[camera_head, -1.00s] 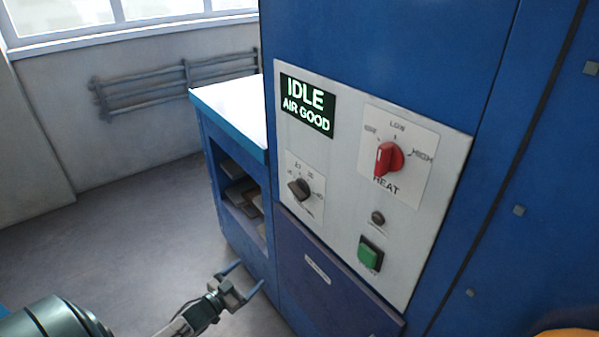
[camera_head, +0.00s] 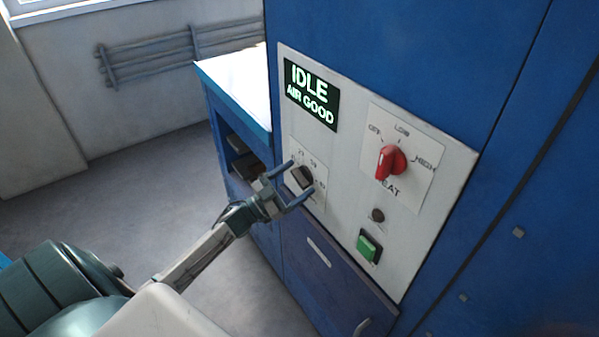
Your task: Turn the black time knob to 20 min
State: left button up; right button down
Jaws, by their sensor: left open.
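The black time knob (camera_head: 301,177) sits on a small white dial plate (camera_head: 318,199) at the lower left of the panel. Its dial marks are small and partly covered, so I cannot read its setting. My left gripper (camera_head: 300,182) is open, with one finger at the knob's upper left and the other at its lower right in the picture. The fingers appear around the knob; I cannot tell whether they touch it. My right gripper is not in view.
The white panel (camera_head: 353,159) also bears a red heat knob (camera_head: 391,162), a small dark button (camera_head: 377,215), a green button (camera_head: 368,246) and a display (camera_head: 311,94) reading "IDLE AIR GOOD". A blue drawer front (camera_head: 325,265) lies below. A white-topped shelf unit (camera_head: 238,85) stands left.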

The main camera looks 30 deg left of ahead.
pick_arm(q)
jog(key=shift+w+d+r, duration=0.35)
jog(key=shift+w, duration=0.2)
jog(key=c, duration=1)
jog(key=shift+f+m+g+h+b, duration=0.25)
jog(key=shift+m+g+h+b, duration=0.5)
jog(key=shift+m, duration=0.65)
jog(key=m+g+b, duration=0.1)
jog(key=m+b, duration=0.1)
jog(key=m, duration=0.1)
jog(key=shift+m+h, duration=0.3)
jog(key=shift+h, duration=0.05)
jog(key=m, duration=0.2)
jog(key=m+g+b, duration=0.1)
jog(key=shift+d+m+g+h, duration=0.1)
jog(key=shift+m+g+h, duration=0.2)
jog(key=shift+m, duration=0.1)
jog(key=shift+m+g+b, duration=0.45)
jog(key=shift+m+b, duration=0.05)
jog(key=shift+m, duration=0.9)
